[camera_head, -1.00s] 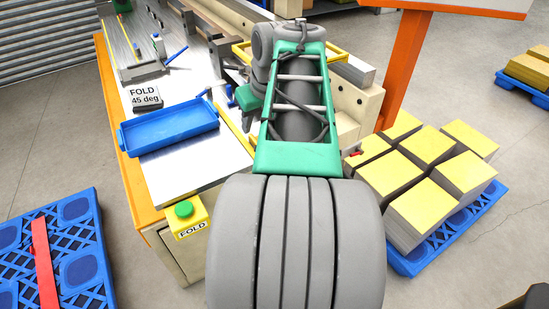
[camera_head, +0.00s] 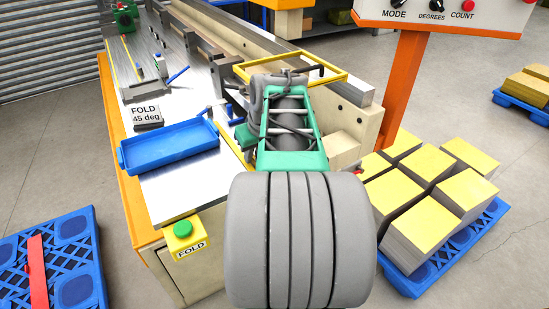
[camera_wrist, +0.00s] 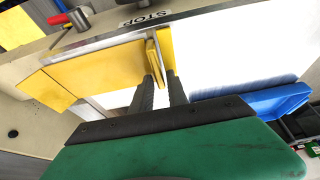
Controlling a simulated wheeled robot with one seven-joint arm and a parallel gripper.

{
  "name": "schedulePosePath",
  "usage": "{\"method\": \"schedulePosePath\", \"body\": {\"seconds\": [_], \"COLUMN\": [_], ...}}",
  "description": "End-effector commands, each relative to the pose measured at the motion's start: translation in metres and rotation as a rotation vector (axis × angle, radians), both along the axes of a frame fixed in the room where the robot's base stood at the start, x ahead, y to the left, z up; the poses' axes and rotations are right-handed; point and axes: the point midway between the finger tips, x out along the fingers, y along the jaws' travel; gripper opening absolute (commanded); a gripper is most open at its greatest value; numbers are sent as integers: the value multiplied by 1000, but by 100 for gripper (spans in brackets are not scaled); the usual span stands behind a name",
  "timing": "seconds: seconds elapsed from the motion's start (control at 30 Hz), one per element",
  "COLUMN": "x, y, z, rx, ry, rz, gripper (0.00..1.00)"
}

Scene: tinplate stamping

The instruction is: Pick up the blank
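In the wrist view, the two dark fingers of my gripper (camera_wrist: 160,78) point up into the picture with a gap between them. A narrow yellow upright piece (camera_wrist: 153,58) stands at the fingertips; I cannot tell whether they touch it. A flat yellow panel (camera_wrist: 105,70) lies to its left, below a metal bar (camera_wrist: 110,46). I cannot tell for sure which piece is the blank. In the head view my own arm hides the gripper, near a yellow frame (camera_head: 332,74) on the machine. The blue tray (camera_head: 172,150) looks empty.
The machine's bed (camera_head: 180,195) carries a "FOLD 45 deg" block (camera_head: 145,117). A green FOLD button (camera_head: 183,229) is in front. Yellow-topped stacks (camera_head: 425,225) stand on a blue pallet (camera_head: 470,240) at right, beside an orange post (camera_head: 407,80). Another blue pallet (camera_head: 75,255) is at left.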

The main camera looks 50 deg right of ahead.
Motion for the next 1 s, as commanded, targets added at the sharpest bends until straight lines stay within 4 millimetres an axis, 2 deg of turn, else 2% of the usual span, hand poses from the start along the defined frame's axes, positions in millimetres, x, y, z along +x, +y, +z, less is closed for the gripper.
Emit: {"method": "schedulePosePath", "body": {"seconds": [0.03, 0.2, 0.8, 1.0], "x": [0, 0, 0, 1], "y": [0, 0, 0, -1], "z": [0, 0, 1, 20], "rx": [0, 0, 0, -2], "ry": [0, 0, -1, -3], "rz": [0, 0, 0, 1], "gripper": [14, 0, 0, 0]}}
